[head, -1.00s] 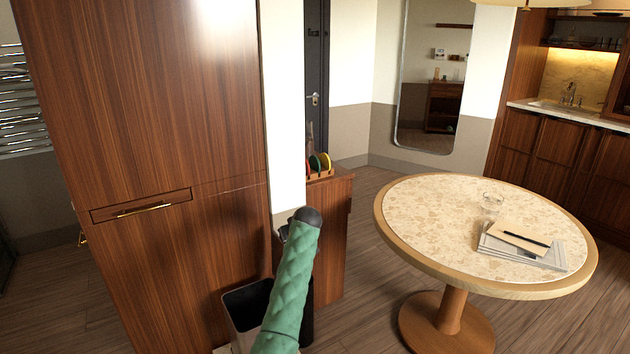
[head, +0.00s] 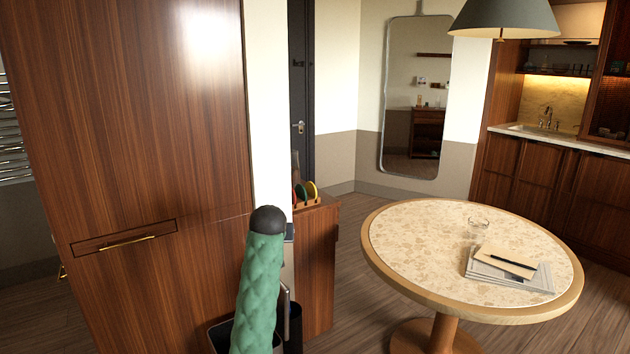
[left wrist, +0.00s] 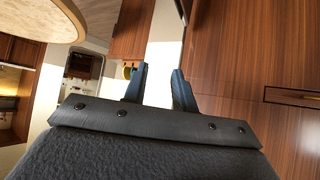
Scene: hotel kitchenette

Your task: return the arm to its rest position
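My left gripper (left wrist: 159,75) shows in the left wrist view, its two dark fingers apart with nothing between them. Beyond them are a pale wall edge and wood panels, and no finger touches anything that I can see. In the head view a green quilted arm link of mine (head: 260,285) with a dark rounded cap rises from the bottom edge, in front of the tall wooden cabinet and the bins. No gripper shows in the head view. My right gripper is in neither view.
A tall wooden cabinet (head: 130,150) stands close at left. A low wooden cabinet (head: 318,265) with a rack of coloured discs (head: 305,193) is behind the arm link. A round table (head: 400,240) with papers (head: 510,272) and a glass (head: 479,222) stands at right. Floor shows between them.

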